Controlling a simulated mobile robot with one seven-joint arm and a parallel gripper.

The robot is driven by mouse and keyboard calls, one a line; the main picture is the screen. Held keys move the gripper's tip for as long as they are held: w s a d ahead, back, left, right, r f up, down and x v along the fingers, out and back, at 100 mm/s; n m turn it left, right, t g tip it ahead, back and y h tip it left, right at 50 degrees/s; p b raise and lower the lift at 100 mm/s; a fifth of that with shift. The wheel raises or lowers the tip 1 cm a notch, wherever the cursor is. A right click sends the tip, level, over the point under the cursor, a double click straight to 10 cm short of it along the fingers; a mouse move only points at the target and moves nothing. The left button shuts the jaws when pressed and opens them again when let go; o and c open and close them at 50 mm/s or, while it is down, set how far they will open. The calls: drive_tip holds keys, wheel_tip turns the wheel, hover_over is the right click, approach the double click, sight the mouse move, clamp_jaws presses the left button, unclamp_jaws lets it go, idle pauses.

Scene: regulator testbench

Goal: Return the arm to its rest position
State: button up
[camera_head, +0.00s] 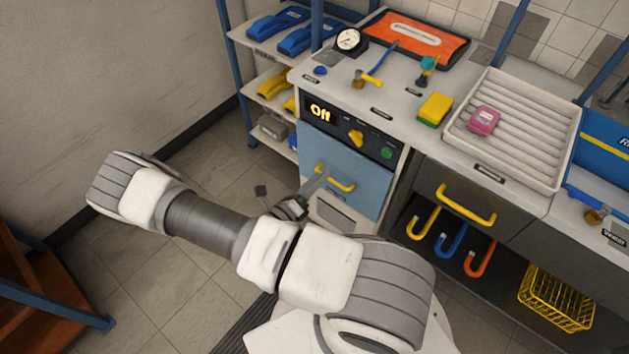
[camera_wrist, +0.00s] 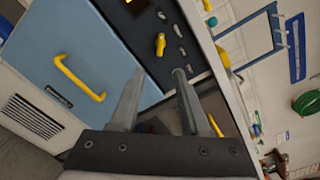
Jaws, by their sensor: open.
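My gripper (camera_head: 293,187) is open and empty in front of the blue door of the test bench in the head view. My arm reaches out over the floor at the left and bends back to the gripper. In the wrist view the two grey fingers (camera_wrist: 158,76) are spread apart with nothing between them. The blue door (camera_head: 350,165) looks shut, and its yellow handle (camera_head: 335,180) lies close to the right fingertip in the head view. In the wrist view the handle (camera_wrist: 80,78) is left of the fingers and apart from them.
A control panel (camera_head: 372,148) with a lit "Off" display (camera_head: 320,112) is above the door. The worktop holds a gauge (camera_head: 349,40), a sponge (camera_head: 435,108) and a white tray (camera_head: 562,140). Floor between is clear.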

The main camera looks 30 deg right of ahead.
drive_tip(key=shift+s+a, duration=0.2)
drive_tip(key=shift+a, duration=0.4)
drive_tip(key=shift+r, duration=0.1)
drive_tip(key=s+a+r+m+y+p, duration=0.1)
drive_tip(key=s+a+r+m+y, duration=0.2)
drive_tip(key=r+m, duration=0.8)
drive_tip(key=s+a+r+m+g+y+p, duration=0.1)
drive_tip(key=s+a+r+m+y, duration=0.3)
drive_tip(key=r, duration=1.2)
drive_tip(key=s+a+r+m+y+p, duration=0.2)
drive_tip(key=s+a+r+m+y, duration=0.2)
drive_tip(key=r+m+y, duration=0.5)
wheel_tip(320, 180, up, 5)
drive_tip(key=s+m, duration=0.1)
drive_tip(key=m, duration=0.7)
drive_tip(key=shift+s+m+y, duration=0.3)
drive_tip(key=shift+s, duration=0.05)
drive_tip(key=shift+r, duration=0.1)
